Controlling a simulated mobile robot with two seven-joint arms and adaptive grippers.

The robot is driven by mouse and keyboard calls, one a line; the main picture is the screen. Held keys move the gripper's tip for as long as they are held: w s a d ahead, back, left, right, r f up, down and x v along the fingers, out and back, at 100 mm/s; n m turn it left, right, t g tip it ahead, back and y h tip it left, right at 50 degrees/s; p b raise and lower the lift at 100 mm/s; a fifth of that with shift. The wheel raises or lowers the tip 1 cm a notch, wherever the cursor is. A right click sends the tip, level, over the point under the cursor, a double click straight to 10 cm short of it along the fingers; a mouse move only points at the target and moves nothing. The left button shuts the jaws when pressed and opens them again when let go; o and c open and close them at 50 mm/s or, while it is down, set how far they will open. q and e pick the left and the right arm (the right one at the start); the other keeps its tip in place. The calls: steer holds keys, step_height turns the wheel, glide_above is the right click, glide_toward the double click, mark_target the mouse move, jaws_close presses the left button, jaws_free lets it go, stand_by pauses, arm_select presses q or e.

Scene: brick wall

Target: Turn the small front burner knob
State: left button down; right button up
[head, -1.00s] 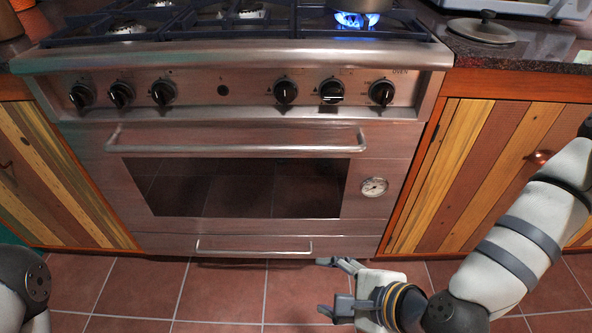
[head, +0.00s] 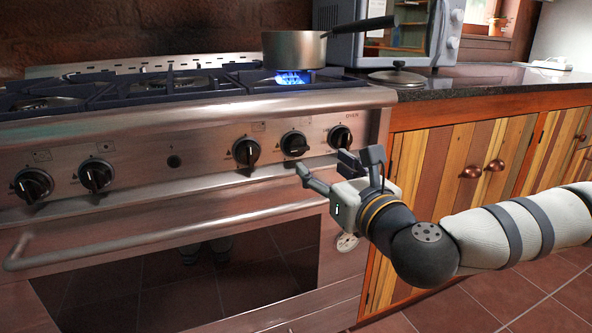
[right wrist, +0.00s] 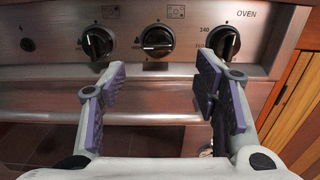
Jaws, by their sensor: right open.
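A row of black knobs runs along the steel front of the stove. In the head view, three on the right are the inner knob (head: 246,152), the middle knob (head: 295,144) and the knob under the OVEN label (head: 340,137). The middle knob's grip lies nearly level, unlike its neighbours; it also shows in the right wrist view (right wrist: 157,40). I cannot read which knob is the small front burner's. My right gripper (head: 336,164) is open and empty, just in front of and below these knobs. In the wrist view, its fingertips (right wrist: 162,70) straddle the middle knob's line, apart from it. My left gripper is out of view.
A pot (head: 293,49) stands over a lit blue flame (head: 292,78) on the right of the stove. The oven handle (head: 150,235) juts out below the knobs. A lid (head: 397,77) and a microwave (head: 395,35) are on the counter at right.

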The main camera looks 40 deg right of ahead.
mark_target(301, 149)
steer(key=x, duration=1)
steer(key=shift+a, duration=0.15)
steer(key=c, duration=1.1)
